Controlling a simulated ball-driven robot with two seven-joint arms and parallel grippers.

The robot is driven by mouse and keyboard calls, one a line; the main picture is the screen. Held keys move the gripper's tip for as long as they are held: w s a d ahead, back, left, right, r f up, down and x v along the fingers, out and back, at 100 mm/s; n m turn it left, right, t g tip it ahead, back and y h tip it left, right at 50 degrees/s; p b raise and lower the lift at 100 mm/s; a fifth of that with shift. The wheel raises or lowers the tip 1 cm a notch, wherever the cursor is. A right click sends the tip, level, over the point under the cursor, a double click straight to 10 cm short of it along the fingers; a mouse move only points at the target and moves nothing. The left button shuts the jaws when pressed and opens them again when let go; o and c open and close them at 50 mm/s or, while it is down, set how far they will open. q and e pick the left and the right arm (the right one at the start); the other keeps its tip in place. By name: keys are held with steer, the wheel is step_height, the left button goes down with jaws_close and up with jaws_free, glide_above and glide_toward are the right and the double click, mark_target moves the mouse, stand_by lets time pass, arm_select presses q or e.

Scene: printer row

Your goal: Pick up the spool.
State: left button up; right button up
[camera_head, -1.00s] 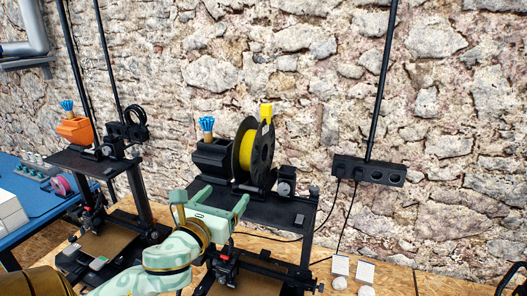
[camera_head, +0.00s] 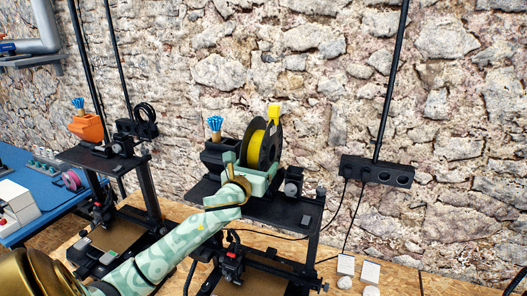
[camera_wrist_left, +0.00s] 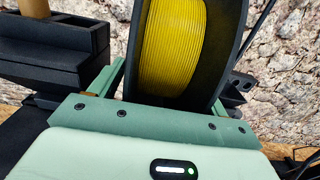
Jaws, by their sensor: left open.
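The spool (camera_head: 273,146), yellow filament between black flanges, stands upright on its holder on top of the middle printer (camera_head: 300,212). It also fills the upper middle of the left wrist view (camera_wrist_left: 172,45). My left gripper (camera_head: 256,172) is open at the lower front of the spool. In the left wrist view its two fingers (camera_wrist_left: 170,84) lie on either side of the spool's lower part. I cannot tell whether they touch the flanges. The gripper hides the spool's lower edge in the head view. My right gripper is not in view.
A black box (camera_head: 214,156) with a cup of blue-tipped tools (camera_head: 215,128) stands close left of the spool. A yellow piece (camera_head: 274,111) shows above it. Another printer (camera_head: 100,160) stands left. A black power strip (camera_head: 377,172) hangs on the stone wall. White cards (camera_head: 371,271) lie right.

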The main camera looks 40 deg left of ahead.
arm_select(q)
steer(key=shift+s, duration=0.1)
steer(key=c, duration=1.4)
steer(key=shift+r, duration=0.1)
steer(key=shift+r, duration=0.15)
